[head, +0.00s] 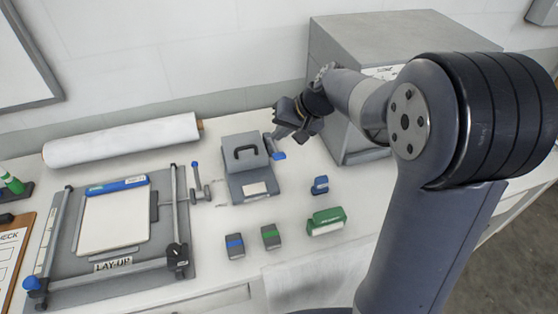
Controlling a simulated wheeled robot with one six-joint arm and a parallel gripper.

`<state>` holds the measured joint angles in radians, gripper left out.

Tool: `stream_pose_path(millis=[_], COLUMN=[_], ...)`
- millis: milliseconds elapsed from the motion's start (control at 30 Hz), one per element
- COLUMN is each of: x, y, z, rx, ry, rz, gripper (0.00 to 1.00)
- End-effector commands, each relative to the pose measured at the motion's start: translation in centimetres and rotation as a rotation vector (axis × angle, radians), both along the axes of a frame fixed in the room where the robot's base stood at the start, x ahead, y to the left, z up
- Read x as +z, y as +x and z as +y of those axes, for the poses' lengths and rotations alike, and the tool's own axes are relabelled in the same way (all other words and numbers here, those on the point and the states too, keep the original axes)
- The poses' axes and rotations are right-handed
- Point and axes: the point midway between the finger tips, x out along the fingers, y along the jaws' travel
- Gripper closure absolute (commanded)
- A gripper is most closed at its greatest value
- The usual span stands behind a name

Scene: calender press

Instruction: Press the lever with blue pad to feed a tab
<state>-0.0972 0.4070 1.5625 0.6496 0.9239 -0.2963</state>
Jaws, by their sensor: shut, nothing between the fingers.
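A grey press-like device (252,187) with a black handle on top stands at the middle of the table. A lever with a blue pad (279,156) sticks out at its right side. My gripper (277,135) is shut and empty, just above the lever and beside the device's upper right. Whether its fingertips touch the lever cannot be told from this view. Part of the lever is hidden behind my gripper.
A lay-up frame (68,248) with a white sheet is at the left. Two small blocks, blue-banded (234,246) and green-banded (271,237), a green box (326,221) and a blue item (320,185) lie in front. A white roll (120,139) lies behind. A large grey cabinet (335,60) stands close by my arm.

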Motion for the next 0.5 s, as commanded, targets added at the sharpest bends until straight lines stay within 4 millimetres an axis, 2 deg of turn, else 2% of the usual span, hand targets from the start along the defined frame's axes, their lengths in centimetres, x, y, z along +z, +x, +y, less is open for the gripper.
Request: stream_pose_path(millis=[33, 200, 500], x=[-1.2, -2.4, -2.6], y=[-0.2, -0.5, -0.6], z=[-0.1, -0.2, -0.2], rx=[0.0, -0.001, 0.0], ry=[0.0, 0.0, 0.0], rz=[-0.001, -0.002, -0.001], gripper=[1.0, 1.0, 1.0])
